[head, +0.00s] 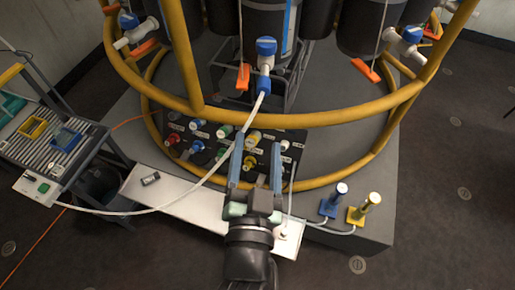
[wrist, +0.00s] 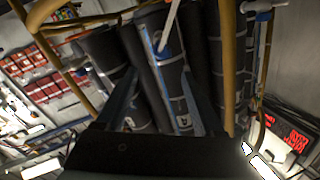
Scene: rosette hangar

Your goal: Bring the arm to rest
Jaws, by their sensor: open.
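My arm reaches up from the bottom of the head view. My gripper (head: 257,158) is open, its two blue-grey fingers apart with nothing seen held between them. It is in front of the dark panel of coloured connectors (head: 188,138), and its fingers overlap the panel's right part in the picture. Whether it touches the panel cannot be told. In the wrist view the fingers point towards dark cylinders (wrist: 205,60), one with a blue-edged label (wrist: 170,75). A white hose (head: 150,211) passes close to the left finger and runs up to a blue-fitted valve (head: 265,48).
A yellow tubular ring frame (head: 310,119) surrounds the cylinders above the gripper. A grey slatted cart (head: 50,150) stands at the left. A blue post (head: 331,205) and a yellow post (head: 361,213) stand to the right on the plinth. Dark floor (head: 450,200) lies open at the right.

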